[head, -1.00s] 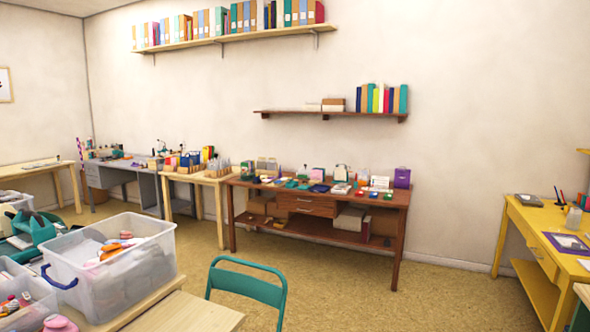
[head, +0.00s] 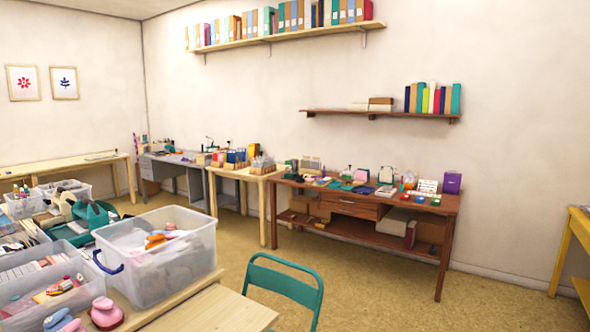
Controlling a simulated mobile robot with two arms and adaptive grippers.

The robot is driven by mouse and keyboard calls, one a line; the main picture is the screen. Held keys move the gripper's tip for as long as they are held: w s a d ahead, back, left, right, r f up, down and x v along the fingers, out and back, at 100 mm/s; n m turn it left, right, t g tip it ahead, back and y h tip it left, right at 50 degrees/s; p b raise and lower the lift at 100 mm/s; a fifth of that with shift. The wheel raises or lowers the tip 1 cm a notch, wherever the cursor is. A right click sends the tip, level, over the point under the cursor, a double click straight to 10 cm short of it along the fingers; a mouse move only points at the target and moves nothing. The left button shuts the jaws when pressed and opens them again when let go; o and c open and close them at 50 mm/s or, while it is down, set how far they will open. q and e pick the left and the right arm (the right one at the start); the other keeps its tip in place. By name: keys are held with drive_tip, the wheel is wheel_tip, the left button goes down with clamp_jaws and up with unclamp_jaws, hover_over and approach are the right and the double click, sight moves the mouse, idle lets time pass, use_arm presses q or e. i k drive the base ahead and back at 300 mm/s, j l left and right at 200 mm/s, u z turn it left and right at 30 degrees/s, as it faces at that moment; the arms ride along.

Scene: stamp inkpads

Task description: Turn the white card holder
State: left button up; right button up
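A brown wooden desk (head: 368,207) stands against the back wall, with many small stationery items on its top. Toward its right end is a small white item with rows of marks (head: 427,187), and left of it a pale upright item (head: 386,174). At this distance I cannot tell which, if either, is the white card holder. Neither of my grippers is in view.
A teal chair (head: 285,285) stands in front, near a light wooden table (head: 225,306). A clear plastic bin (head: 190,262) stands at the left front. A yellow table (head: 577,242) is at the right edge. Open floor (head: 375,295) lies before the brown desk.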

sight(349, 173)
drive_tip(key=u, duration=1.9)
drive_tip(key=l+z, duration=0.4)
drive_tip(key=i+l+z, duration=0.2)
drive_tip(key=l+z, duration=0.2)
drive_tip(key=l, duration=0.2)
drive_tip(key=i+l+z, duration=0.15)
drive_tip(key=l+z, duration=0.25)
drive_tip(key=i+l+z, duration=0.25)
drive_tip(key=l+z, duration=0.2)
drive_tip(key=i+l+z, duration=0.55)
drive_tip(key=z, duration=0.25)
drive_tip(key=i+z, duration=0.4)
drive_tip(key=i+u, duration=0.15)
drive_tip(key=i, duration=0.3)
drive_tip(key=i+l+u, duration=0.15)
drive_tip(key=i, duration=0.3)
drive_tip(key=i+l+u, duration=0.15)
drive_tip(key=i, duration=0.3)
drive_tip(key=i+l+u, duration=0.15)
drive_tip(key=i, duration=0.25)
